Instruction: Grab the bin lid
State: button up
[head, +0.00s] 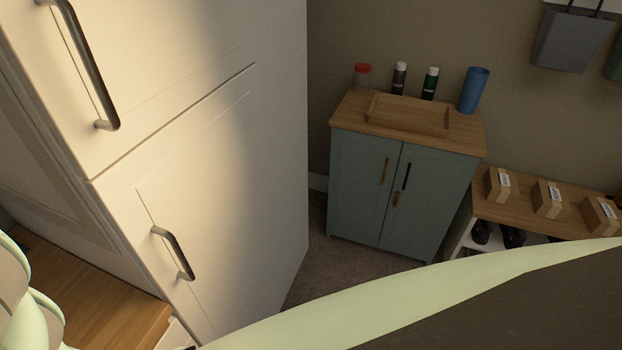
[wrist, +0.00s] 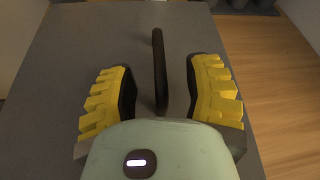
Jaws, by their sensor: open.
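In the wrist view a flat grey panel, likely the bin lid (wrist: 70,60), fills most of the picture. A dark bar handle (wrist: 158,45) runs lengthwise along its middle. My gripper (wrist: 161,78) is open, with one yellow ridged finger on each side of the handle. Gaps show between the handle and both fingers. The handle's near end lies close to my gripper's pale green body. How far the fingertips are above the panel I cannot tell. I make out neither the lid nor my fingers in the head view.
A wooden floor (wrist: 270,60) shows right of the panel. In the head view a tall white cabinet (head: 220,180) stands at left. A grey-green cupboard (head: 365,180) bears a wooden tray (head: 408,115), bottles and a blue cylinder (head: 474,90). A low shelf with small boxes (head: 547,198) is at right.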

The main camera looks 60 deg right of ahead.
grip_shut()
dwell(0.7)
